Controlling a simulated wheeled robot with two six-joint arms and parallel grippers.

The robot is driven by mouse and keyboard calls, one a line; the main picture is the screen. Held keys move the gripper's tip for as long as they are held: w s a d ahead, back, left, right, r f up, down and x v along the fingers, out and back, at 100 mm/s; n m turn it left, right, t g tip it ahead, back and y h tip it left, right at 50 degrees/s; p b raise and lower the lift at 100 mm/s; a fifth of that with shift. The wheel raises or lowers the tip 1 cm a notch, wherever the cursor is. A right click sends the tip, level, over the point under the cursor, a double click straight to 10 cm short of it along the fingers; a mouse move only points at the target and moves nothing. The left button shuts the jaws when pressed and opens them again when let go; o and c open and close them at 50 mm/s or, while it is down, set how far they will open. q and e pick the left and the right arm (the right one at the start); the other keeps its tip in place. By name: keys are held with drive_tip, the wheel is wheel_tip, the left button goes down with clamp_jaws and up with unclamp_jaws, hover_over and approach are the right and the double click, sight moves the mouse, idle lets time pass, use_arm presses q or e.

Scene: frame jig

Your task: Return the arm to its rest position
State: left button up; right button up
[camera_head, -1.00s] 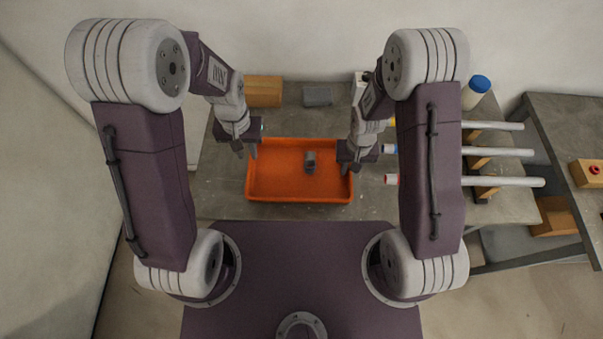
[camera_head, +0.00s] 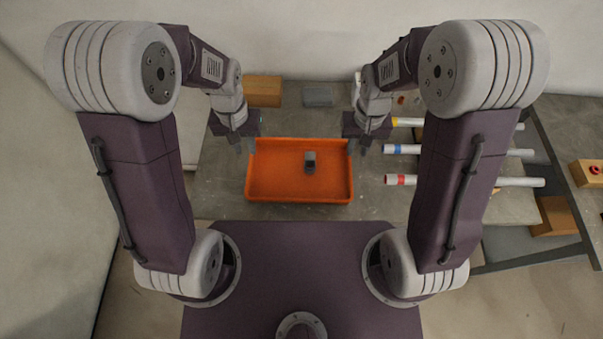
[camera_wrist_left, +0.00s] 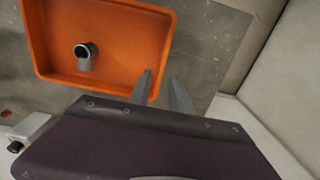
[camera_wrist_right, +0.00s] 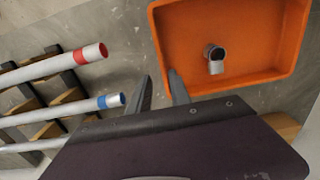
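My left gripper (camera_head: 243,148) is above the left rim of the orange tray. Its two fingers (camera_wrist_left: 160,90) are apart with nothing between them. My right gripper (camera_head: 357,149) is above the tray's right rim. Its fingers (camera_wrist_right: 162,90) are also apart and empty. The orange tray (camera_head: 270,197) lies on the grey table between the grippers. A grey pipe fitting (camera_head: 310,162) lies inside it and shows in the left wrist view (camera_wrist_left: 86,54) and the right wrist view (camera_wrist_right: 214,58).
White pipes with yellow (camera_head: 408,122), blue (camera_head: 400,149) and red (camera_head: 401,180) bands lie on wooden supports at the right, partly behind my right arm. A wooden block (camera_head: 263,92) and a grey block (camera_head: 319,95) stand at the back. A second table (camera_head: 567,125) is at the far right.

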drive_tip(key=shift+r, duration=0.15)
idle(0.3)
